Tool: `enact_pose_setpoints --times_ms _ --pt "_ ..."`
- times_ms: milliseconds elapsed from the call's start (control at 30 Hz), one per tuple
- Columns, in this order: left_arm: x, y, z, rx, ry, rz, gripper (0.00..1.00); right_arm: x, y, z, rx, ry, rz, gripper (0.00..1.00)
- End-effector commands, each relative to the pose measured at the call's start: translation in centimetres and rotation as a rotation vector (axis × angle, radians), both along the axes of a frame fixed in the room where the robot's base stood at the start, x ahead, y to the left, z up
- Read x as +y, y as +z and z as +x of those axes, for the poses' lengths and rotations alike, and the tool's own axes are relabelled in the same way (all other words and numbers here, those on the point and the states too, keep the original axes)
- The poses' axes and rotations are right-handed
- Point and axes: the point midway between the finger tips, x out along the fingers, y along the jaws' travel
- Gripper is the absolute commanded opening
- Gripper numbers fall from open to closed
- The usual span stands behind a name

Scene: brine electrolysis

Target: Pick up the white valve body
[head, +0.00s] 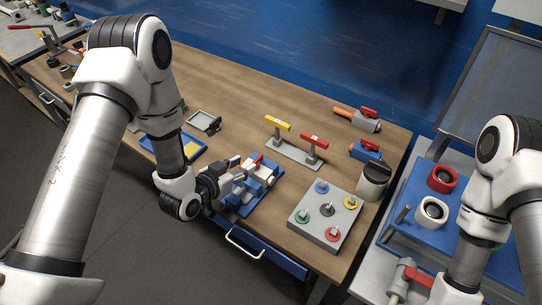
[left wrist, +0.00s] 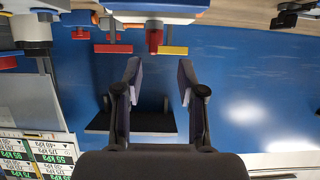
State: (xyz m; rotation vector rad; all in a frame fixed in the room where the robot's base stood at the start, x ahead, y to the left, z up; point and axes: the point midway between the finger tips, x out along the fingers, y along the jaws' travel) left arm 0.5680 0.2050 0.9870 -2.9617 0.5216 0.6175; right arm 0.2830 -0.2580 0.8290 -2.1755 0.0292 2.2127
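My left gripper (head: 236,179) is low over the near edge of the wooden bench, close to a blue tray (head: 240,211) bearing white and grey parts and a bit of red. The gripper partly hides these parts, and I cannot tell which is a valve body. In the left wrist view its two fingers (left wrist: 159,82) are spread apart with nothing between them. A white ring-like part (head: 431,211) with a dark opening stands on the blue surface at the right, before a similar red part (head: 441,179). My right gripper is out of view.
A grey panel (head: 320,236) with coloured knobs and a dark-lidded canister (head: 374,180) stand right of the blue tray. Behind are a grey rack (head: 294,155) with yellow and red handles and a blue-and-red valve (head: 367,151).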

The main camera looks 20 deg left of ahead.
Motion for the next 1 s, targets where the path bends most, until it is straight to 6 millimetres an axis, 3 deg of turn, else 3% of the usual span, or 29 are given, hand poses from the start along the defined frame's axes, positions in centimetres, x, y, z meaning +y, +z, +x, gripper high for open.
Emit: enact_pose_setpoints --times_ms 433,700,800,833,1000 --pt "-2.8 -3.3 5.5 -0.001 -0.002 0.001 0.40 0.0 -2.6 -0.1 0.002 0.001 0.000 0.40" --pt "-2.9 -3.3 6.0 0.001 0.001 0.000 0.40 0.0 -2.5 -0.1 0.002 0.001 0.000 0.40" --pt "-2.9 -3.3 6.0 0.001 0.000 -0.001 0.04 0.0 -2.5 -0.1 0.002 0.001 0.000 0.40" --pt "-2.9 -3.3 6.0 0.001 0.000 -0.001 0.00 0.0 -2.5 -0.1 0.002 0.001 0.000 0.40" --pt "-2.9 -3.3 6.0 0.000 0.000 0.000 0.00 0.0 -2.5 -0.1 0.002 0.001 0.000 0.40"
